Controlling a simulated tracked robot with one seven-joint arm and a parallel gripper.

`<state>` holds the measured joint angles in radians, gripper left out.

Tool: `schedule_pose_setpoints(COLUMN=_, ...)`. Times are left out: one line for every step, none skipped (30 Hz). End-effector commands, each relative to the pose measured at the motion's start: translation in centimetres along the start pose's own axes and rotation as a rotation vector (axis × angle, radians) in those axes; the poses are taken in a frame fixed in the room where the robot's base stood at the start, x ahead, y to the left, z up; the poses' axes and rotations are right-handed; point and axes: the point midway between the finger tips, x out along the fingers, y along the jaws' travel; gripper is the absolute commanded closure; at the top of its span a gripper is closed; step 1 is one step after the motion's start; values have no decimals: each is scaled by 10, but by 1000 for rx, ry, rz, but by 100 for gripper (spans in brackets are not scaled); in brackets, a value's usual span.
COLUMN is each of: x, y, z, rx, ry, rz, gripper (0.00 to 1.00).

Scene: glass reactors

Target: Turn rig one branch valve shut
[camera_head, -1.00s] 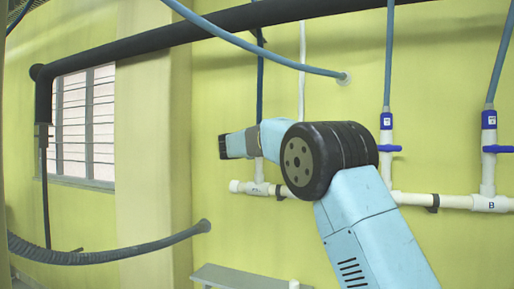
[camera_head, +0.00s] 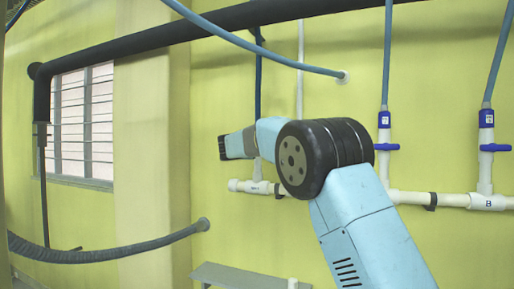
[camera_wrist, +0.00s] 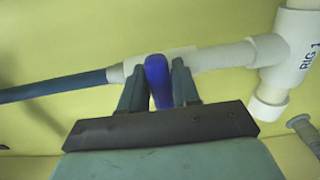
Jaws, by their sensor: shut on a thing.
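The rig one branch valve shows in the wrist view as a blue lever handle (camera_wrist: 158,80) on a white pipe, with a blue hose (camera_wrist: 60,88) on its left. My gripper (camera_wrist: 157,88) has its two grey fingers on either side of this handle and is shut on it. In the picture the handle lies crosswise to the pipe. A white tee (camera_wrist: 295,50) marked RIG 1 is to the right. In the head view the valve is hidden behind my arm, above a white tee (camera_head: 257,187).
Two more blue-handled valves, one in the middle (camera_head: 385,146) and one at the right (camera_head: 487,147), stand on the white wall pipe (camera_head: 410,197). A blue hose (camera_head: 250,45) crosses above my arm. A grey bench (camera_head: 245,276) is below, and a dark corrugated hose (camera_head: 110,256) hangs left.

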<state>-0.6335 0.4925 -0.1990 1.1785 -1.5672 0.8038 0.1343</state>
Motion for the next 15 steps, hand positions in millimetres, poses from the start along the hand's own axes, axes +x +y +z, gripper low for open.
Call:
schedule_pose_setpoints(x=2, y=-6, z=1, rx=0, ry=-6, rz=-7, gripper=99)
schedule_pose_setpoints(x=2, y=-6, z=1, rx=2, ry=-6, rz=-7, gripper=99)
schedule_pose_setpoints(x=2, y=-6, z=1, rx=4, ry=-6, rz=-7, gripper=99)
schedule_pose_setpoints(x=2, y=-6, z=1, rx=5, ry=-5, rz=-8, gripper=99)
schedule_pose_setpoints(x=2, y=-7, z=1, rx=6, ry=-5, rz=-8, gripper=99)
schedule_pose_setpoints(x=2, y=-7, z=1, rx=6, ry=-5, rz=-8, gripper=99)
schedule_pose_setpoints(x=2, y=-7, z=1, rx=6, ry=-5, rz=-8, gripper=99)
schedule_pose_setpoints(x=2, y=-7, z=1, rx=6, ry=-5, rz=-8, gripper=99)
schedule_pose_setpoints(x=2, y=-7, z=1, rx=6, ry=-4, rz=-8, gripper=99)
schedule_pose_setpoints(x=2, y=-7, z=1, rx=6, ry=-4, rz=-8, gripper=99)
schedule_pose_setpoints(x=2, y=-7, z=0, rx=6, ry=-4, rz=-8, gripper=99)
schedule_pose_setpoints(x=2, y=-7, z=0, rx=6, ry=-4, rz=-8, gripper=99)
schedule_pose_setpoints(x=2, y=-7, z=0, rx=6, ry=-4, rz=-8, gripper=99)
schedule_pose_setpoints(x=2, y=-7, z=0, rx=6, ry=-4, rz=-8, gripper=99)
schedule_pose_setpoints(x=2, y=-7, z=0, rx=6, ry=-3, rz=-9, gripper=65)
